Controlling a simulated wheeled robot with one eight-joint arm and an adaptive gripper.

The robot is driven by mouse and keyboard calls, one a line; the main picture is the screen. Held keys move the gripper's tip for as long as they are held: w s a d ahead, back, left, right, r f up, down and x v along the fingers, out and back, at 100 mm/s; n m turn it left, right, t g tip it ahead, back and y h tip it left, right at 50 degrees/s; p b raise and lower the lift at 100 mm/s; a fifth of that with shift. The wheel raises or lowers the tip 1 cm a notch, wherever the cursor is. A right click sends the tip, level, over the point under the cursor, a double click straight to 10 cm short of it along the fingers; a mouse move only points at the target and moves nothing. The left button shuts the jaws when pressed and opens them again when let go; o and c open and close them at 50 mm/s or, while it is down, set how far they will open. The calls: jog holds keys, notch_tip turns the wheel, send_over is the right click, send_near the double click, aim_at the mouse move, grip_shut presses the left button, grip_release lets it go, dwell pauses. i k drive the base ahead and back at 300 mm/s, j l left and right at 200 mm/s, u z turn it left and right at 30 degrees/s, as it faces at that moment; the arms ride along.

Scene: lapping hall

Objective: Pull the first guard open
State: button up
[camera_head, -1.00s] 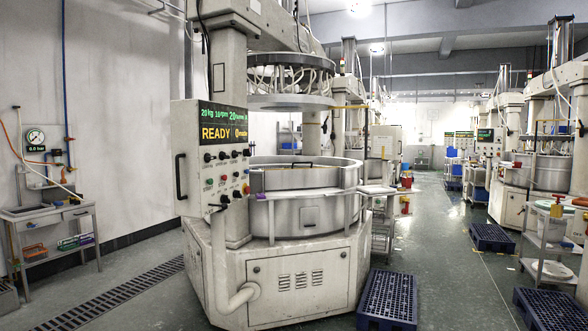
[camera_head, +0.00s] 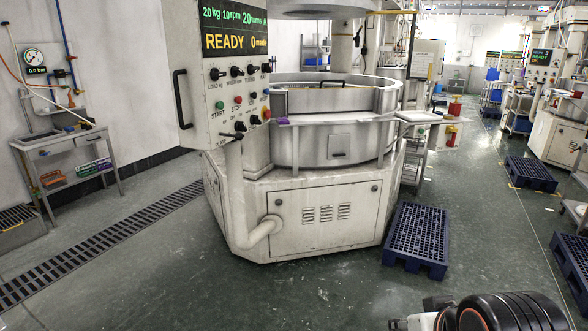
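The nearest lapping machine (camera_head: 300,215) stands in the middle of the head view, with a hanging plate (camera_head: 322,8) above its round tub. A curved grey guard (camera_head: 300,146) wraps the front of the tub and looks shut. A square plate with a small dark handle (camera_head: 338,155) is on its front. A dark bar (camera_head: 318,86) shows at the top of the tub. The control panel (camera_head: 232,85) left of the tub reads READY. Part of my arm, black with an orange ring, shows at the bottom right. My gripper cannot be made out.
A blue pallet (camera_head: 417,238) lies on the floor right of the machine base. A small shelf (camera_head: 415,117) juts out beside the tub. A side table (camera_head: 75,140) stands at the left wall near a floor drain (camera_head: 110,245). The floor in front is clear.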

aim_at(321, 100)
jog(key=i, duration=2.45)
jog(key=j+u, duration=0.05)
jog(key=j, duration=0.05)
